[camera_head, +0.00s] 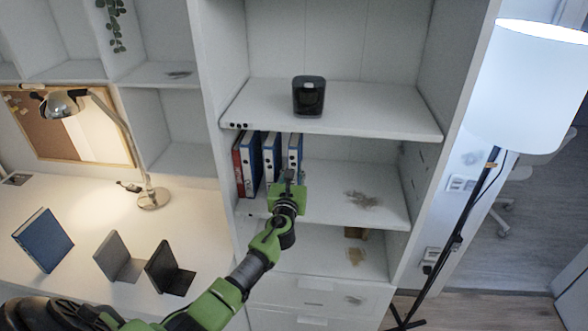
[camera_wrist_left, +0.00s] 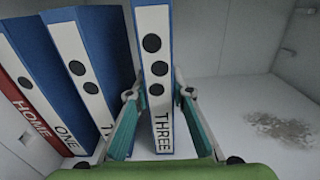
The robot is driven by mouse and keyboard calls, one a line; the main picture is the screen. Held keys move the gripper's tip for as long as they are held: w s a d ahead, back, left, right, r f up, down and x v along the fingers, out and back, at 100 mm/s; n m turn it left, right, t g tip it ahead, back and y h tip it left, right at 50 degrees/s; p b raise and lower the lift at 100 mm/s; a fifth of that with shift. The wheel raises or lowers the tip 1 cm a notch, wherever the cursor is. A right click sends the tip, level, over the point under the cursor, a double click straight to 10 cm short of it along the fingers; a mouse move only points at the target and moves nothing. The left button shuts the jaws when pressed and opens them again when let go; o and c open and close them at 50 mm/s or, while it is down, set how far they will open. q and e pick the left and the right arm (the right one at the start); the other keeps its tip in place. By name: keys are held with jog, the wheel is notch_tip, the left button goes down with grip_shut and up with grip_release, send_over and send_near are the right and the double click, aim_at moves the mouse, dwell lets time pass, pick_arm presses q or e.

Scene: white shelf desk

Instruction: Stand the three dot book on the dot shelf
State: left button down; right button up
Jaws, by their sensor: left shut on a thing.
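The three dot book (camera_wrist_left: 161,50) is blue with a white spine, three black dots and the word THREE. My left gripper (camera_wrist_left: 158,94) is shut on it, one finger on each side of the spine. In the head view the book (camera_head: 295,148) stands about upright over the shelf board (camera_head: 330,180), at the right end of a row. I cannot tell whether its base touches the board. The two dot book (camera_wrist_left: 94,60), the one dot book (camera_wrist_left: 52,75) and the red HOME book (camera_wrist_left: 22,100) lean left beside it. My right gripper is not in view.
The shelf is free to the right, apart from a brown stain (camera_head: 362,199). A blue book (camera_head: 43,240), grey bookend (camera_head: 118,258) and black bookend (camera_head: 168,268) stand on the desk.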

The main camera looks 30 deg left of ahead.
pick_arm(q)
jog(key=shift+r, duration=0.2)
jog(key=c, duration=1.7)
grip_release()
jog(key=v, duration=1.2)
jog(key=shift+d, duration=0.1)
